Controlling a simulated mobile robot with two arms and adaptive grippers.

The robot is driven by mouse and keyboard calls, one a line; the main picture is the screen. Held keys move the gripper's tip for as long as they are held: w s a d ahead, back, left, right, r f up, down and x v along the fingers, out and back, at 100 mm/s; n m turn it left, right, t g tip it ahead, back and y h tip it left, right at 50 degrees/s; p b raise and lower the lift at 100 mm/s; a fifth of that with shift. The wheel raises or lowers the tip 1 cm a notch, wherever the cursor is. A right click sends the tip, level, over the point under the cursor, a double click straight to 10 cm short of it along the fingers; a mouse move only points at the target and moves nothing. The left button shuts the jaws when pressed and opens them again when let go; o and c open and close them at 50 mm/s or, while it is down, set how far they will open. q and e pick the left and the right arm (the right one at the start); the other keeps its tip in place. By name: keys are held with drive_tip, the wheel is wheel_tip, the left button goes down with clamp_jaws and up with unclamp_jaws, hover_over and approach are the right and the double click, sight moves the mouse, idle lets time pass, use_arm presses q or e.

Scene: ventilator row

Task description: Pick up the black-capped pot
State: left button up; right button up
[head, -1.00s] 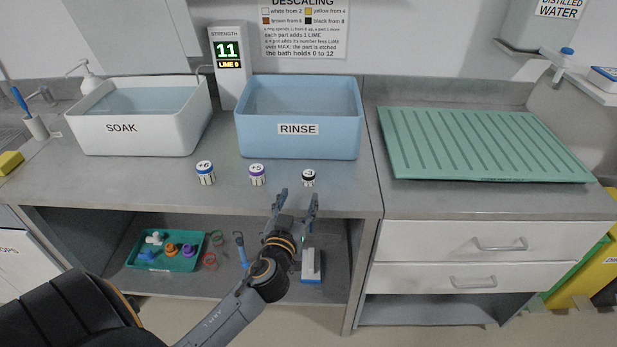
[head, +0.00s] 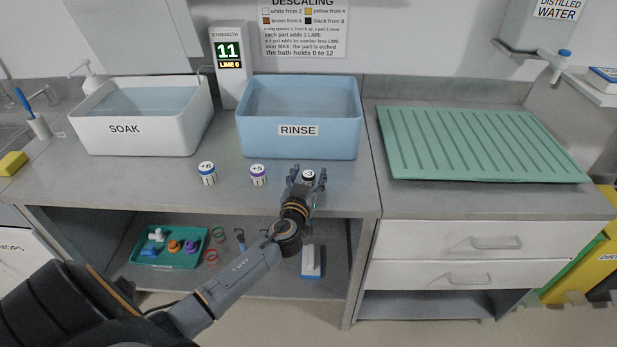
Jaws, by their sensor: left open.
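The black-capped pot (head: 308,175) stands upright on the grey counter in front of the RINSE tub. Its dark cap with a white mark shows; its body is mostly hidden by my gripper. My left gripper (head: 307,178) is open, with one finger to the left and one to the right of the pot. I cannot tell whether either finger touches it. My right gripper is not in view.
A purple-capped pot (head: 258,175) and a blue-capped pot (head: 207,173) stand to the left. The blue RINSE tub (head: 299,146) and white SOAK tub (head: 160,139) are behind. A green drainer (head: 480,145) lies to the right. A teal tray (head: 147,257) is on the lower shelf.

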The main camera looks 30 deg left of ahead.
use_arm(q)
clamp_jaws()
drive_tip(key=shift+r, duration=0.15)
drive_tip(key=shift+r, duration=0.55)
drive_tip(key=s+a+r, duration=0.3)
drive_tip(key=s+r, duration=0.8)
drive_tip(key=s, duration=0.2)
drive_tip(key=shift+s+r, duration=0.35)
